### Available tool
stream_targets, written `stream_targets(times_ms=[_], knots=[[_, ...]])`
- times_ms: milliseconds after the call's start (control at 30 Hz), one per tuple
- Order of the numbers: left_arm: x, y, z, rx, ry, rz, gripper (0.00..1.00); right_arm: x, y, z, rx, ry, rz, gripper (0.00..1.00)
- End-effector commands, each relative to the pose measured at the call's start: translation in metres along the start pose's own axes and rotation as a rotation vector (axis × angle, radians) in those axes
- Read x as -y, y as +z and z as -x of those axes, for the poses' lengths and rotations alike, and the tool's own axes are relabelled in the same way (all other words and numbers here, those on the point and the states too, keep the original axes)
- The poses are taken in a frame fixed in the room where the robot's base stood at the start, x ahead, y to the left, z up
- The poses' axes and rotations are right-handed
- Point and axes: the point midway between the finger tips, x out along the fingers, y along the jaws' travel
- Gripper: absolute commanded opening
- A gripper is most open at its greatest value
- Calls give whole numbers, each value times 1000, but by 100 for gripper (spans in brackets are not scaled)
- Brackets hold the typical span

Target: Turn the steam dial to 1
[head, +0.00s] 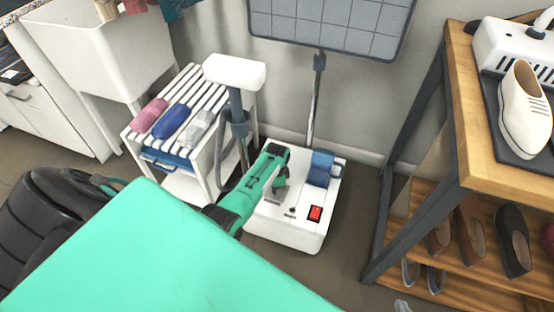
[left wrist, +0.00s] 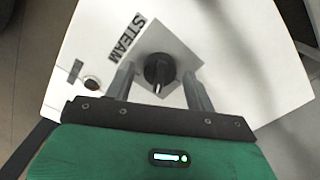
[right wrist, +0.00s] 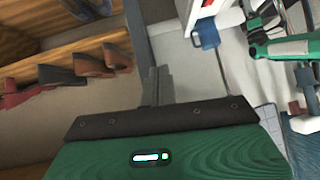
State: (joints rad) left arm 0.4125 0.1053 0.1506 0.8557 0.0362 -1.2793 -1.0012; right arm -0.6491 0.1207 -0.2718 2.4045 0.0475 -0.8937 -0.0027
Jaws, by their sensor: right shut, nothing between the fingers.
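The steam dial (left wrist: 158,68) is a black round knob on a grey square plate, beside the printed word STEAM. Its white pointer mark faces my left gripper's palm; no numbers are readable. The dial is on the white steamer base (head: 288,230). My left gripper (head: 281,188) is over this base and hides the dial in the head view. In the left wrist view its fingers are apart, one on each side of the dial; I cannot tell if they touch it. My right gripper (right wrist: 160,72) is shut and empty, away from the steamer, its tips (head: 403,306) at the bottom edge.
The base carries a red switch (head: 315,213) and a blue part (head: 321,168). A pole rises behind it. A slatted white cart (head: 187,95) with rolled cloths stands left. A wooden shoe rack (head: 478,160) stands right.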

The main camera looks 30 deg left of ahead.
Motion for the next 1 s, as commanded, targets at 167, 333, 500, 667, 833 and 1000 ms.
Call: stream_targets(times_ms=[167, 333, 500, 667, 833, 1000], knots=[[0, 0, 0, 0, 0, 0, 19, 0, 0, 0, 0, 0, 0, 0], [0, 0, 0, 0, 0, 3, 13, 0, 0, 0, 1, 0, 0, 0], [0, 0, 1, 0, 0, 31, 13, -3, 2, 4, 33, 9, 1, 0], [0, 0, 2, 1, 1, 106, 13, -14, 4, 13, 109, 39, -3, 0], [0, 0, 3, 1, 1, 234, 13, -28, 10, 29, 226, 78, -10, 0], [0, -1, 3, 0, 1, 392, 13, -41, 17, 49, 351, 117, -24, 0]])
